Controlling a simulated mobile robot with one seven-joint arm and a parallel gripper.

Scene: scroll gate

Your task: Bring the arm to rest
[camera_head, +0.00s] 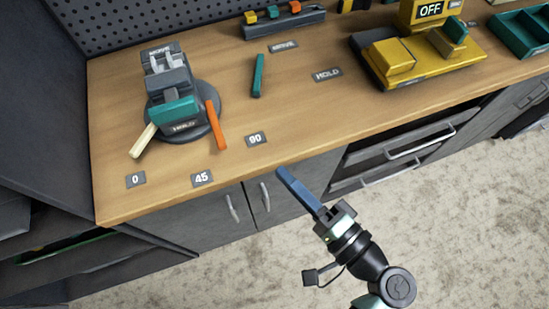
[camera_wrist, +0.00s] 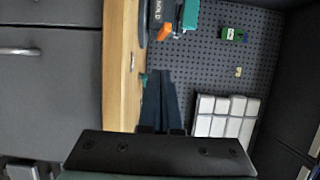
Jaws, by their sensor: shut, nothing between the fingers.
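My gripper (camera_head: 299,189) is in front of the workbench's front edge in the head view, to the right of the 90 label. Its long blue fingers are together and hold nothing. In the wrist view the fingers (camera_wrist: 162,100) show dark blue at the middle, beside the bench edge. My arm reaches in from the lower right of the head view, clear of the bench things. Whether the fingertips overhang the bench edge is hard to tell.
The wooden bench (camera_head: 300,120) bears a vise-like fixture (camera_head: 175,90) with orange and cream handles, a teal bar (camera_head: 258,75) and a yellow machine (camera_head: 415,55) marked OFF. Drawers (camera_head: 405,145) with handles lie below. The floor (camera_head: 450,230) at right is clear.

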